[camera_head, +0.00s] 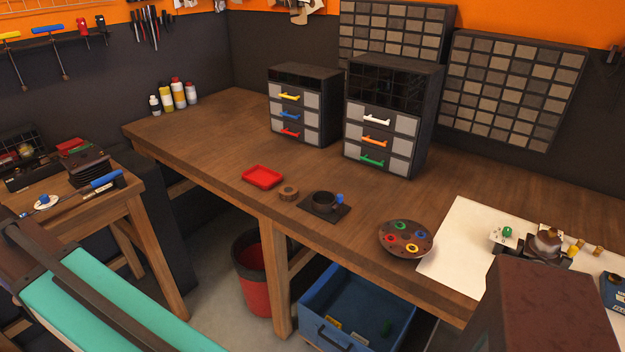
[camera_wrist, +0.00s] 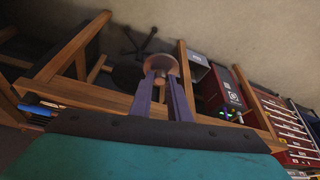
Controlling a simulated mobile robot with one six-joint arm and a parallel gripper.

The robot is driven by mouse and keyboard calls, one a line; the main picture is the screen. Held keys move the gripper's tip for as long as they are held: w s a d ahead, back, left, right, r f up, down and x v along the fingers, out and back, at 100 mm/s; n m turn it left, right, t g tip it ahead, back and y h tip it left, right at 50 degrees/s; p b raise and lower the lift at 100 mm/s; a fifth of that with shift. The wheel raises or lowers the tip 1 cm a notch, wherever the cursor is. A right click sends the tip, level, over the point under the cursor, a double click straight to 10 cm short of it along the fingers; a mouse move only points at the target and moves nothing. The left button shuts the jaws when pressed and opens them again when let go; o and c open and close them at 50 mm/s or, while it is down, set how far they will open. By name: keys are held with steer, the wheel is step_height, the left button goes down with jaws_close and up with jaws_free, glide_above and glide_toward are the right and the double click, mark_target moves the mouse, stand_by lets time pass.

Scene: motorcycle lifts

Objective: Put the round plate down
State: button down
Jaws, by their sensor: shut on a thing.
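In the wrist view my gripper (camera_wrist: 163,76) is shut on the round plate (camera_wrist: 160,64), a small brownish disc at the fingertips. The two purple-grey fingers reach up past a teal lift surface (camera_wrist: 150,158), with its dark bolted edge below them. The plate appears clear of any surface, though its exact height is hard to tell. I cannot make out my gripper in the head view. There a brown round dish (camera_head: 405,246) with several coloured rings lies on the workbench (camera_head: 215,138), near its front edge.
On the bench are a red tray (camera_head: 262,177), a dark cup on a base (camera_head: 324,203), drawer cabinets (camera_head: 385,115) and a white sheet (camera_head: 462,235) with parts. A blue bin (camera_head: 350,300) and red bucket (camera_head: 252,275) stand below. A side table (camera_head: 130,190) holds tools.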

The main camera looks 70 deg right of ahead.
steer(key=s+d+r+m+g+h, duration=0.15)
steer(key=d+m, duration=0.25)
steer(key=d, duration=1.1)
steer(key=s+d+f+m+h, duration=0.1)
steer(key=s+d+m, duration=0.25)
steer(key=d, duration=1.15)
steer(key=s+d+r+m+g+h, duration=0.15)
steer(key=d+m, duration=0.35)
steer(key=d, duration=1)
steer(key=s+d+m+g+p, duration=0.1)
steer(key=s+d+m, duration=1)
steer(key=s+d, duration=2.2)
steer(key=g, duration=0.2)
steer(key=shift+s+d+r+g, duration=0.15)
steer(key=shift+r+g, duration=0.15)
steer(key=shift+r, duration=0.1)
steer(key=shift+f+p, duration=0.1)
steer(key=shift+p, duration=0.2)
steer(key=shift+f+p, duration=0.85)
steer(key=shift+f, duration=2.2)
